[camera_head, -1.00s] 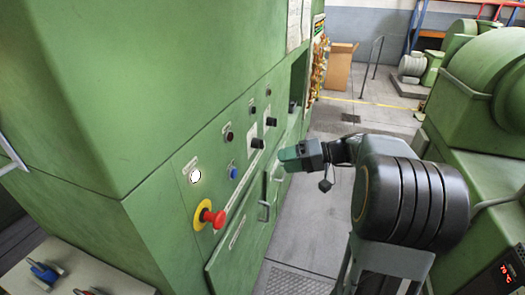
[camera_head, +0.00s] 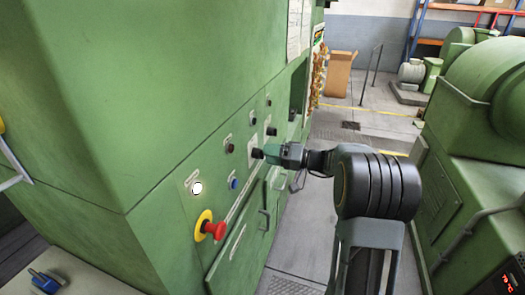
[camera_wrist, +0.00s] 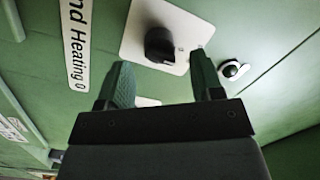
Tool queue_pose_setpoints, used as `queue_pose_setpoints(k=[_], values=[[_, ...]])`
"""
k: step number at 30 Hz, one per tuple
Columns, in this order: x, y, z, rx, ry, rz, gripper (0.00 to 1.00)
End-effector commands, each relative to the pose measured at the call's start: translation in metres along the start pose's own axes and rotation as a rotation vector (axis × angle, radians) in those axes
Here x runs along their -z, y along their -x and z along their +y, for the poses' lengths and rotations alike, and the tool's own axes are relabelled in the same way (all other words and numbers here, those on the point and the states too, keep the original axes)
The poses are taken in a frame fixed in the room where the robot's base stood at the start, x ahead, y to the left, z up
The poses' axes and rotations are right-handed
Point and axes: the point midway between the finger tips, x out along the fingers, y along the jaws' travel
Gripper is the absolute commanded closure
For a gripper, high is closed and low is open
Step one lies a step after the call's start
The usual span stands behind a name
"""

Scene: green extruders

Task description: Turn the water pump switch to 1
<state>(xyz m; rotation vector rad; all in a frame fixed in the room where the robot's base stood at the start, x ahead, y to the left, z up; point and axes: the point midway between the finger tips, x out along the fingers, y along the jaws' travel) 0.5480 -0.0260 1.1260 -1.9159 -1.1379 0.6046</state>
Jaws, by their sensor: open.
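A black rotary switch (camera_wrist: 158,44) on a white plate (camera_wrist: 133,38) is ahead of my gripper (camera_wrist: 160,62) in the wrist view. My gripper is open, with one finger on each side of the knob's line. The knob appears just beyond the fingertips; contact cannot be told. In the head view my gripper (camera_head: 270,150) is close to the lower black switch (camera_head: 257,153) on the green panel. A second black switch (camera_head: 271,131) is above and to the right. No water pump label is readable. A label by the near switch (camera_wrist: 76,45) reads "nd Heating 0".
A red emergency button (camera_head: 214,229) on a yellow base, a blue button (camera_head: 233,183) and a white lamp (camera_head: 197,188) are on the panel. A handle (camera_head: 265,218) projects below. A round fitting (camera_wrist: 233,70) is right of the switch. Another green machine (camera_head: 470,170) stands right.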

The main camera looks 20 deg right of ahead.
Motion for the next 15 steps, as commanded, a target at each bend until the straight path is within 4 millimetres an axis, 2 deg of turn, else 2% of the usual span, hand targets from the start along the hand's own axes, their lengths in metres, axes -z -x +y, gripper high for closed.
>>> queue_pose_setpoints(k=[6,15], values=[[0.000,-0.022,0.000,0.000,-0.002,-0.001,0.40],[0.000,-0.029,0.000,-0.001,-0.001,0.000,0.40]])
